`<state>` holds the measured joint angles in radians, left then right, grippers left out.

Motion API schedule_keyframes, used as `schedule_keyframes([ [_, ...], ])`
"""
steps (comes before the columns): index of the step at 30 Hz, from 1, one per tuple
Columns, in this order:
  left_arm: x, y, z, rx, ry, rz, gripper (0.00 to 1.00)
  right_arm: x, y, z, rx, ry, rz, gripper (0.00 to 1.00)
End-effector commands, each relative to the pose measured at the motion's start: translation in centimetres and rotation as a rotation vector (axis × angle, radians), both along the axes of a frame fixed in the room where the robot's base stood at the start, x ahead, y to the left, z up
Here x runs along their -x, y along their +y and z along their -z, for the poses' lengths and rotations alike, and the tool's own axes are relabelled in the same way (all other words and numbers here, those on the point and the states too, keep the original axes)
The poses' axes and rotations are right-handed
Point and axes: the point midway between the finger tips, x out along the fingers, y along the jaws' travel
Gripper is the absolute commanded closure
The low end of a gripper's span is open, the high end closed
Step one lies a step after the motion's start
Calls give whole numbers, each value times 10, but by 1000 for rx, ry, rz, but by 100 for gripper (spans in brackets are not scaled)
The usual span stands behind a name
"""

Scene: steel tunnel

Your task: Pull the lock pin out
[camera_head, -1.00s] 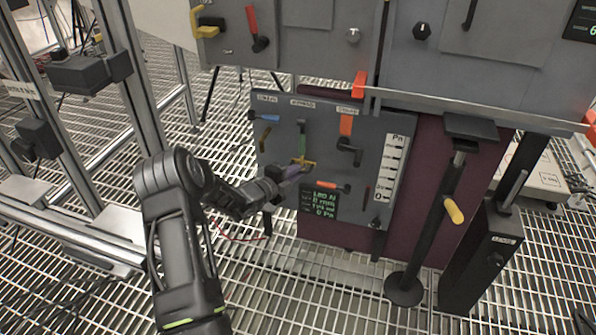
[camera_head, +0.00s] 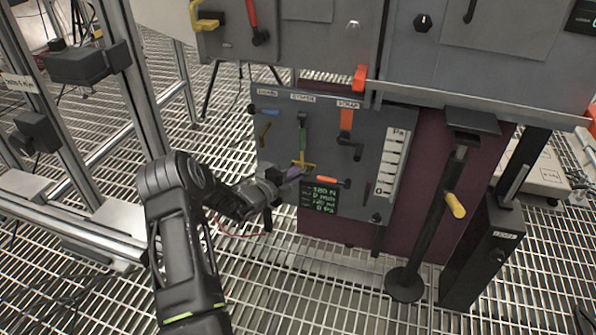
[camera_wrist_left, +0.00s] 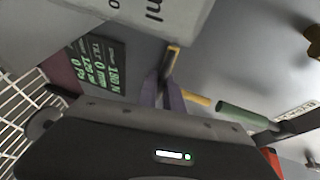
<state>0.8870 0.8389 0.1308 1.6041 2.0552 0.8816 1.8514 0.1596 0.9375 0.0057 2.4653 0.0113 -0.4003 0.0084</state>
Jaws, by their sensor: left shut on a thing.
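The lock pin appears to be the yellow T-shaped piece (camera_head: 303,164) on the grey panel, just below a green handle (camera_head: 302,134). My left gripper (camera_head: 293,173) is at the panel from the lower left, with its purple fingers shut at the yellow piece. In the left wrist view the fingers (camera_wrist_left: 168,92) close on a yellow bar (camera_wrist_left: 172,58), and another yellow part (camera_wrist_left: 198,99) points to the green handle (camera_wrist_left: 238,115). The fingers hide part of the piece. My right gripper is in neither view.
The grey panel (camera_head: 275,160) also carries a blue handle (camera_head: 268,112), an orange-and-black lever (camera_head: 346,125), an orange handle (camera_head: 328,181) and a green-text display (camera_head: 322,198). A black post with a yellow grip (camera_head: 455,206) stands to the right. Metal framing (camera_head: 140,90) is on the left.

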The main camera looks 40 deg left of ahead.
Motion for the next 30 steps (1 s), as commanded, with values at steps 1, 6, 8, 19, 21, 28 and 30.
schedule_keyframes([
  [1, 2, 0, 5, 3, 11, -2, 100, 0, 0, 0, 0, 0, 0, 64],
  [6, 2, 0, 6, 3, 12, -2, 81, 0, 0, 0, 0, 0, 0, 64],
  [8, 2, 0, 5, 3, 11, -2, 76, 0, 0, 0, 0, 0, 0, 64],
  [19, 2, 0, 3, 2, 7, -2, 68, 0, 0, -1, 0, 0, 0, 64],
  [21, 4, 1, 1, 2, 7, -2, 68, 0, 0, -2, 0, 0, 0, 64],
  [28, 32, 2, -6, 3, 9, -3, 68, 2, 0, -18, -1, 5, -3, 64],
  [30, 45, 4, -8, 3, 9, -4, 68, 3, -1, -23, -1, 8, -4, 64],
])
